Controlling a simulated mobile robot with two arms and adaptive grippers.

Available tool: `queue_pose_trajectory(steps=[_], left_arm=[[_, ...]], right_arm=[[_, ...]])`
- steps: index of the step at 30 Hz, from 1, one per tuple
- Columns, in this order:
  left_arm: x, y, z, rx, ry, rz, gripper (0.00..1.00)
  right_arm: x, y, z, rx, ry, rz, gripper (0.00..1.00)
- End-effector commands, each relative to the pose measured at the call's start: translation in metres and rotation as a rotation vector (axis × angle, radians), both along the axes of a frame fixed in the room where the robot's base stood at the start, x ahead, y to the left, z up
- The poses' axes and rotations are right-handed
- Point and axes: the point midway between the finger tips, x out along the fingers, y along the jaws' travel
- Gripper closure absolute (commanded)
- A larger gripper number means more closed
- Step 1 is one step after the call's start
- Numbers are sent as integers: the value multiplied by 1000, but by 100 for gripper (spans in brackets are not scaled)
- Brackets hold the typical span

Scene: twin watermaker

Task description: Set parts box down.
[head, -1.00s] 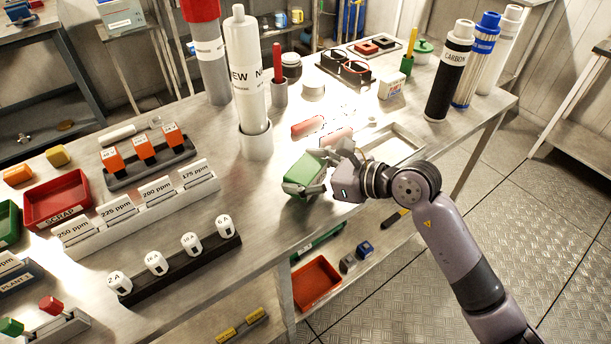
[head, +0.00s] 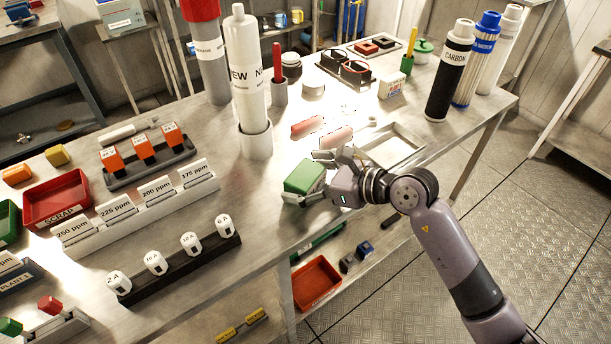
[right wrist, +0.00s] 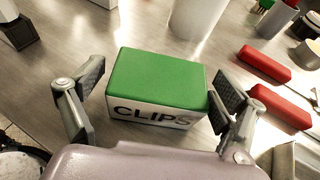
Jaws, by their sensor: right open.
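The parts box (head: 304,177) has a green top and rests on the steel bench near its front edge. In the right wrist view the box (right wrist: 158,80) shows a white side lettered CLIPS and sits flat on the bench top. My right gripper (head: 318,178) is open, with its fingers on both sides of the box. In the right wrist view the open gripper (right wrist: 160,108) has its left finger clear of the box and its right finger close to the box's right edge; whether that one touches is unclear. My left gripper is not in view.
Two red bars (right wrist: 265,65) lie right of the box. A white tray (head: 412,138) stands beyond my wrist. A tall white cartridge (head: 246,85) stands behind the box. A black rack with white fuses (head: 190,262) is to the left. The bench front edge is close.

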Motion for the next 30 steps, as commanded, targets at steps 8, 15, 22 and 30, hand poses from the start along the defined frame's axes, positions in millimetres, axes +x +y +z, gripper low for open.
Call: queue_pose_trajectory(steps=[8,15,22,30], left_arm=[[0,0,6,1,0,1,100],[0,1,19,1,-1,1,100],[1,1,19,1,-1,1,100],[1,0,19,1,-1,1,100]], right_arm=[[-4,-10,8,-2,-1,-2,9],[-29,-49,27,-5,0,-2,9],[-49,-82,41,-3,0,-1,9],[-58,-95,48,0,0,0,9]])
